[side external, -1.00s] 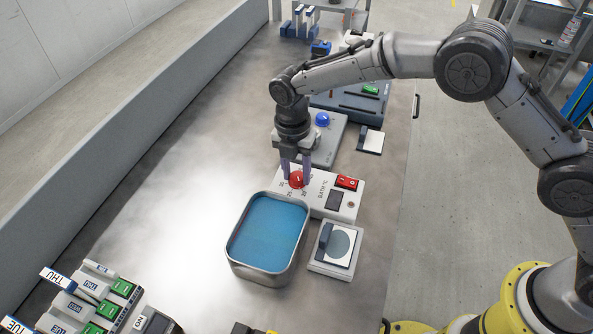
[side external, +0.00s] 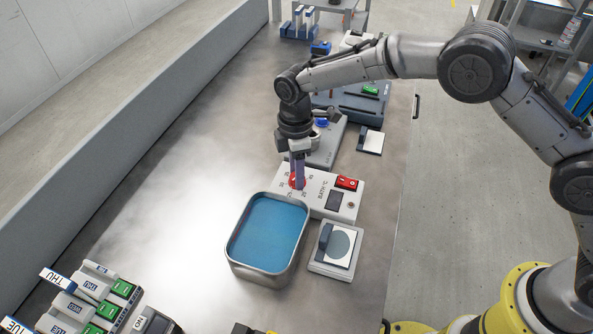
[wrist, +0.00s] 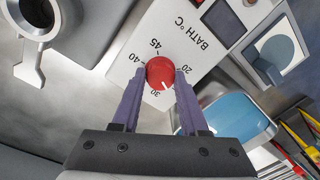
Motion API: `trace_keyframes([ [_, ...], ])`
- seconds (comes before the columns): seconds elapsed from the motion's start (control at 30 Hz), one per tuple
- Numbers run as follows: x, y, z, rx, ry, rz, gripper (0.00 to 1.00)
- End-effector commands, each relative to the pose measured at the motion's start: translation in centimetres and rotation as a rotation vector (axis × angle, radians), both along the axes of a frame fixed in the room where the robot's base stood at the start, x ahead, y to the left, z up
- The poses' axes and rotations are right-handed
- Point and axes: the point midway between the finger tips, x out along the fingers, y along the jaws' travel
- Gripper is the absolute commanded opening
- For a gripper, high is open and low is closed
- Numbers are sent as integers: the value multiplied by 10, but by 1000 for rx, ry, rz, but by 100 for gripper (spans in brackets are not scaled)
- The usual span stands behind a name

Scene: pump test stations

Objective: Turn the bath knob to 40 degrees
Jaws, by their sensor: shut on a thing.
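The red bath knob (wrist: 160,72) sits on the white control box marked BATH °C (wrist: 185,45), also seen in the side view (side external: 322,208). Dial numbers 20, 30, 40 and 45 show around the knob. The knob's white mark points to the lower right in the wrist view, between 30 and 20. My gripper (wrist: 161,74) is shut on the knob, one purple finger on each side. In the side view my gripper (side external: 298,186) points down over the knob and its fingers partly hide it.
A metal bath of blue liquid (side external: 240,267) stands against the box's near side. A red switch (side external: 347,183) and dark display (side external: 334,201) are on the box. A pad with a grey disc (side external: 337,245) lies nearby.

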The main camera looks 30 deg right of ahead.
Motion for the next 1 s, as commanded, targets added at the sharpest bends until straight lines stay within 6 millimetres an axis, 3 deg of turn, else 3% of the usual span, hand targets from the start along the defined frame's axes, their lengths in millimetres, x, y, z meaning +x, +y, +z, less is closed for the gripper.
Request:
trace_keyframes([
  [1.0,0,-2,2,2,-1,-967,0],
])
